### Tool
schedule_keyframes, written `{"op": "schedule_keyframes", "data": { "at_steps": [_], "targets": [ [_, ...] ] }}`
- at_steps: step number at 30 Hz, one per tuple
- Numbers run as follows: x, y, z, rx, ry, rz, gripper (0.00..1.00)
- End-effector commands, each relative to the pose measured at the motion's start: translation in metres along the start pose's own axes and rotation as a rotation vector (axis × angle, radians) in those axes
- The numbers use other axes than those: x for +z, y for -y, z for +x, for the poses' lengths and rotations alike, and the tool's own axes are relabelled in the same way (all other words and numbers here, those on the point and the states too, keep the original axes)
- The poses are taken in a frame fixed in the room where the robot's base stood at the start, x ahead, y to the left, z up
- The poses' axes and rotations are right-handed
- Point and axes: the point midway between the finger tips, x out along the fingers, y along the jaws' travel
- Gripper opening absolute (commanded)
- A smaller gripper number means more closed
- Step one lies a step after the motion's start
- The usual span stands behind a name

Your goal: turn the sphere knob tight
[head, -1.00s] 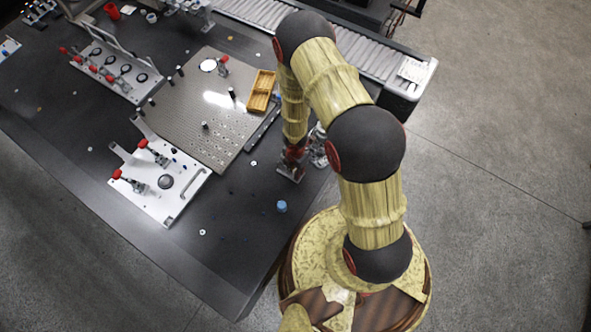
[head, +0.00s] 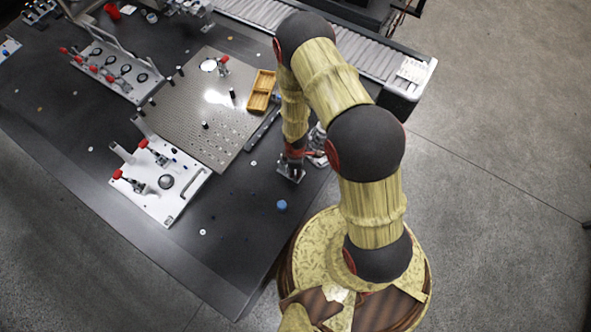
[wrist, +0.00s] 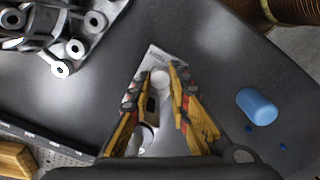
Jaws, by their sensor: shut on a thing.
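In the wrist view, the sphere knob (wrist: 160,79) shows as a pale round top between my fingertips. It is over a small light metal plate (wrist: 160,56). My gripper (wrist: 160,80) is shut on the knob, one finger on each side; the fingers hide much of what lies below it. In the head view, my gripper (head: 293,169) is low over the same plate (head: 283,167) near the table's right edge. The knob itself cannot be made out there, as the gripper covers it.
A blue cylinder (head: 281,206) stands on the dark table nearby; it is right of my gripper in the wrist view (wrist: 257,107). A yellow tray (head: 261,90) and a perforated plate (head: 190,130) lie farther back. A white clamp fixture (head: 160,205) is to the left.

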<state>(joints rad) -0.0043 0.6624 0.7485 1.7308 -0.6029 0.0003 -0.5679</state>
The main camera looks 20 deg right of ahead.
Motion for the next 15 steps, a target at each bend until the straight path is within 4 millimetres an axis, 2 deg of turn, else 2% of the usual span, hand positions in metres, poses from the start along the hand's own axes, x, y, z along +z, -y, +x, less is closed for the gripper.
{"op": "schedule_keyframes", "data": {
  "at_steps": [15],
  "targets": [
    [-0.0006, -0.0008, -0.0002, 0.001, -0.001, 0.066, 0.0]
  ]
}}
